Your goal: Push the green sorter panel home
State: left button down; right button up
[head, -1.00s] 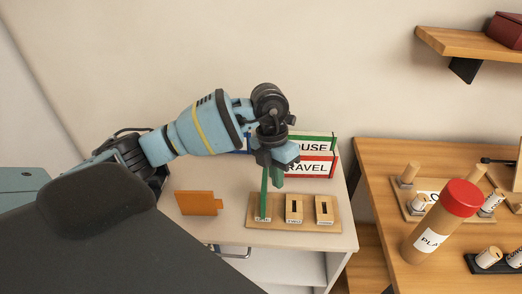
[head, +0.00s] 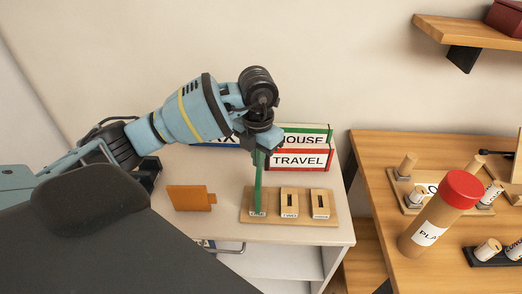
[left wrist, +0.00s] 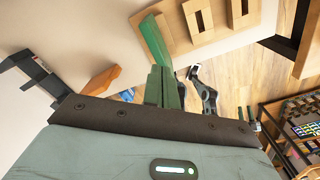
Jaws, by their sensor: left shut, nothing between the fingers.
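The green sorter panel (head: 258,188) stands upright in the leftmost slot of the wooden sorter base (head: 325,221); most of its height shows above the base. My left gripper (head: 264,155) is shut and empty at the panel's upper end. In the left wrist view the dark green shut fingers (left wrist: 163,86) point toward the green panel (left wrist: 154,38), close to its near end. I cannot tell whether they touch. The other two slots of the base show empty. My right gripper is not in view.
An orange panel (head: 190,198) stands on the white cabinet top (head: 230,230), left of the base. Boxes marked TRAVEL (head: 300,160) and HOUSE (head: 303,138) are behind. A wooden table (head: 375,165) with a red-capped tube (head: 430,225) is at right.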

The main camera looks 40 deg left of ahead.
aim_at(258, 173)
pick_arm(q)
notch_tip(258, 173, down, 2)
jog(key=shift+f+b, duration=0.1)
jog(key=shift+b, duration=0.2)
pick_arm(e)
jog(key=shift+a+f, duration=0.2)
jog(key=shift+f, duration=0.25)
pick_arm(q)
jog(key=shift+f, duration=0.2)
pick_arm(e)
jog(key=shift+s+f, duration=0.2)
